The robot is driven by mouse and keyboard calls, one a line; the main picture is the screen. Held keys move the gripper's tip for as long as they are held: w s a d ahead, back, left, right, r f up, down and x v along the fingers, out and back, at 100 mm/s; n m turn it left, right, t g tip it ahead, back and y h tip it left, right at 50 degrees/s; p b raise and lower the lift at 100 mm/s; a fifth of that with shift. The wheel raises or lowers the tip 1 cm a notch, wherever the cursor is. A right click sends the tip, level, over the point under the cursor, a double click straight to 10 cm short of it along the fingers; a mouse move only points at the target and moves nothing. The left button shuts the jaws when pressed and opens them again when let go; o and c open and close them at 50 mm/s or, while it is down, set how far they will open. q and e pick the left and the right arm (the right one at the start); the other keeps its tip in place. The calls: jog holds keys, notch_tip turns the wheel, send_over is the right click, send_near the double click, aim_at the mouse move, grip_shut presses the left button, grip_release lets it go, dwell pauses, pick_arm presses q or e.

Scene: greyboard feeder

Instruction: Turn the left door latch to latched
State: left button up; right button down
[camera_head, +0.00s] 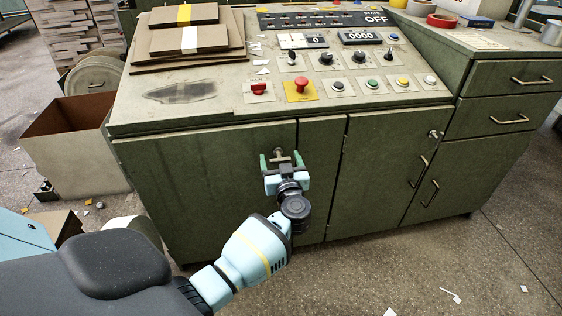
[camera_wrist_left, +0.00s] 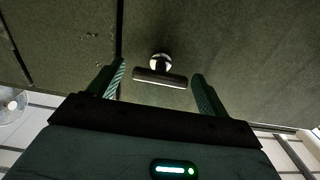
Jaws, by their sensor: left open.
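The left door latch (camera_head: 279,155) is a small T-shaped handle on the green cabinet's left door (camera_head: 205,185), near that door's right edge. In the left wrist view the latch (camera_wrist_left: 160,78) shows as a dark crossbar on a round shiny boss, with the bar lying roughly level across the picture. My left gripper (camera_head: 282,160) is open in front of the latch. In the left wrist view its green fingers (camera_wrist_left: 158,88) stand one on each side of the bar, with a gap at both ends. My right gripper is in neither view.
The sloping console top carries a red button (camera_head: 258,88), an emergency button (camera_head: 301,88) and several knobs. Stacked boards (camera_head: 190,40) lie at its back left. A brown open box (camera_head: 75,145) stands left of the cabinet. The floor (camera_head: 400,260) in front is mostly clear.

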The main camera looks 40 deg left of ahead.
pick_arm(q)
jog(key=shift+w+a, duration=0.2)
jog(key=c, duration=1)
